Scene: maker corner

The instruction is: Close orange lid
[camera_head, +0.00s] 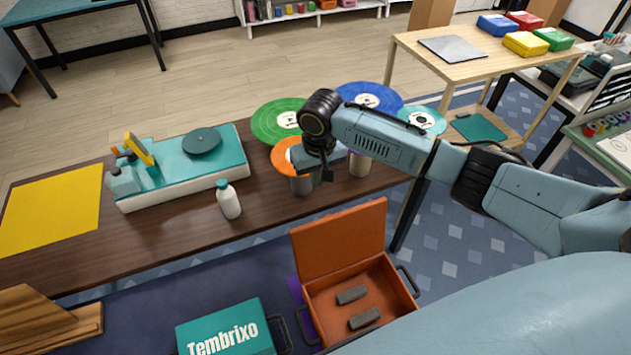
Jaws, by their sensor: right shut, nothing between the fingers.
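The orange lid (338,236) stands open, raised roughly upright at the far side of an orange box (362,307) on the floor in front of the table. Two dark grey blocks (352,294) lie inside the box. My right gripper (327,173) is shut and empty. It points down above the right part of the table, beyond the lid in the picture and apart from it. My right arm hides part of the table's right end. My left gripper is not in view.
The dark table (150,235) holds a turquoise record player (190,165), a white bottle (228,200), a yellow sheet (50,210), coloured records (278,121) and cups (301,184). A teal "Tembrixo" case (225,329) lies left of the orange box.

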